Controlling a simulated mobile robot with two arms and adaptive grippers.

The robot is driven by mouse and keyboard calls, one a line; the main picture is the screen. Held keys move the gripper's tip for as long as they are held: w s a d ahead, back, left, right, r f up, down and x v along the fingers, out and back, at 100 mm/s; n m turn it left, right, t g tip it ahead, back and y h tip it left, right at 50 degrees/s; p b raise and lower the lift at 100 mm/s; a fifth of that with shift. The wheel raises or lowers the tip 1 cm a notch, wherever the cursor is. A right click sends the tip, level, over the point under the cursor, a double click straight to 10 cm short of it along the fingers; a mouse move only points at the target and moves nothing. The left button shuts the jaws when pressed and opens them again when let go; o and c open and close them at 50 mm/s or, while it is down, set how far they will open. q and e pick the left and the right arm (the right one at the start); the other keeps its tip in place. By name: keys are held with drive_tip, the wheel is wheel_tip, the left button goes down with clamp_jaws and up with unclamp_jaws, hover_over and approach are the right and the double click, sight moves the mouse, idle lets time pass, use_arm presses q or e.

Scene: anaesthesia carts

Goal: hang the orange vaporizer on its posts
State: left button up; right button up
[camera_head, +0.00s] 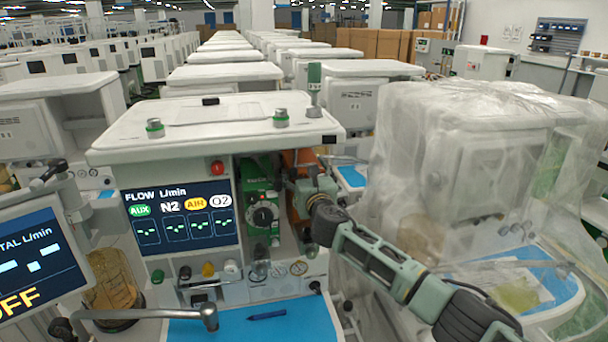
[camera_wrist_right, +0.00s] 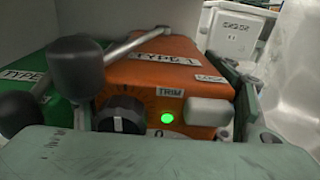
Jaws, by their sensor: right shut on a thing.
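The orange vaporizer (camera_head: 296,160) is at the right end of the front cart's recess, beside the green vaporizer (camera_head: 262,195). My right gripper (camera_head: 305,186) is shut on it and covers part of its front. In the right wrist view the orange vaporizer (camera_wrist_right: 165,75) shows its top labels, a black dial, a green light and a lever with a dark knob. A grey-green finger (camera_wrist_right: 240,95) lies along its right side. The green vaporizer (camera_wrist_right: 55,120) is close on its left. The posts are hidden, so I cannot tell if the vaporizer sits on them. My left gripper is not in view.
The cart's flow screen (camera_head: 183,213) is left of the vaporizers. A blue mat (camera_head: 220,325) with a pen (camera_head: 266,315) lies on the work surface below. A plastic-covered cart (camera_head: 480,160) stands close on the right. More carts fill the background.

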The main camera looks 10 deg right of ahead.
drive_tip(key=shift+f+b, duration=0.9)
drive_tip(key=o, duration=2.1)
drive_tip(key=shift+s, duration=0.15)
drive_tip(key=shift+o, duration=0.4)
drive_tip(key=shift+f, duration=0.1)
drive_tip(key=s, duration=1.2)
drive_tip(key=shift+d, duration=0.15)
drive_tip(key=shift+f, duration=0.1)
